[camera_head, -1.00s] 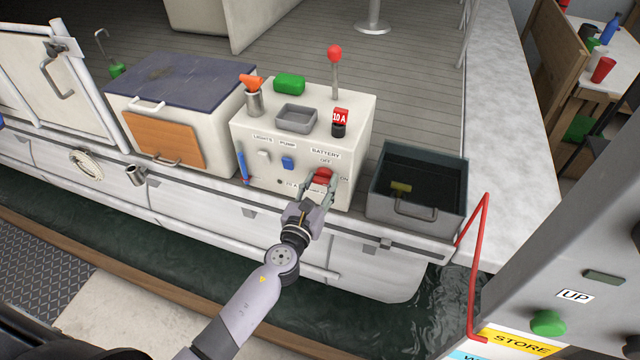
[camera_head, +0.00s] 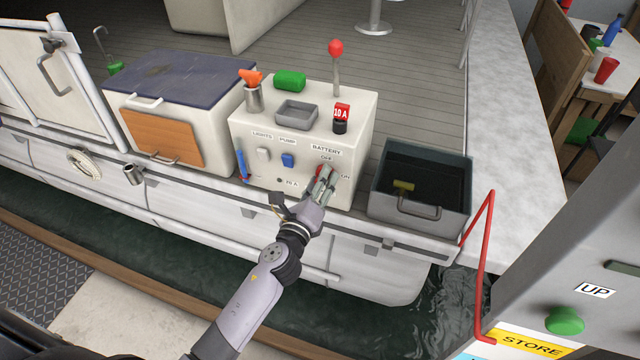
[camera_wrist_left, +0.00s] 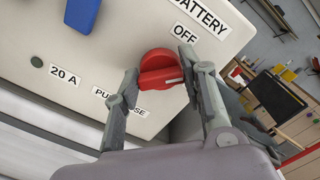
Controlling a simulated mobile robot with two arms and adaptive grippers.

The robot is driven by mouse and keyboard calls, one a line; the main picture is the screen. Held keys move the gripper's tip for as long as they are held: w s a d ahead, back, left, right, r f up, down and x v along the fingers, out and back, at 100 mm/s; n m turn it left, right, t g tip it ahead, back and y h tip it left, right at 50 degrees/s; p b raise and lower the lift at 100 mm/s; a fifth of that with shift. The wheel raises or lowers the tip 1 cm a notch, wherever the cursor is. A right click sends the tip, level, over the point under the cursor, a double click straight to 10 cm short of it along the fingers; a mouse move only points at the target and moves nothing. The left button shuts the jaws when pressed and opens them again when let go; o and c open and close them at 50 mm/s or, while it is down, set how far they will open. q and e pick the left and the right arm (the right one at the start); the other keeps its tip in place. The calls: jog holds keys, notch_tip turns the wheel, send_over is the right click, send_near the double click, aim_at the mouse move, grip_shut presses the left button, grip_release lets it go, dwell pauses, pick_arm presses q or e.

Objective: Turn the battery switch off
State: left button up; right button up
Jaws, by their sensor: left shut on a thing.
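The battery switch is a red round knob (camera_head: 320,173) on the front of the white console (camera_head: 250,125), under the BATTERY label. OFF is printed above it and ON to its right. My left gripper (camera_head: 324,176) covers part of it in the head view. In the left wrist view, the red knob (camera_wrist_left: 158,68) sits between the two fingers of my left gripper (camera_wrist_left: 160,78), which is shut on it. The knob's white pointer mark lies between the OFF and ON directions. ON is hidden in the wrist view. My right gripper is not in view.
A blue switch (camera_head: 288,160) and a light switch (camera_head: 263,154) sit left of the knob. A dark open bin (camera_head: 420,205) stands right of the console. A red-tipped lever (camera_head: 336,60) rises from its top. A cooler-like box (camera_head: 180,100) stands left.

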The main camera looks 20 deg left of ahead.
pick_arm(q)
jog(key=shift+f+n+b, duration=0.15)
jog(key=shift+n+b, duration=0.35)
jog(key=shift+n, duration=3.7)
jog(key=o, duration=1.2)
jog(key=shift+c, duration=0.2)
jog(key=s, duration=1.2)
jog(key=shift+a, duration=0.25)
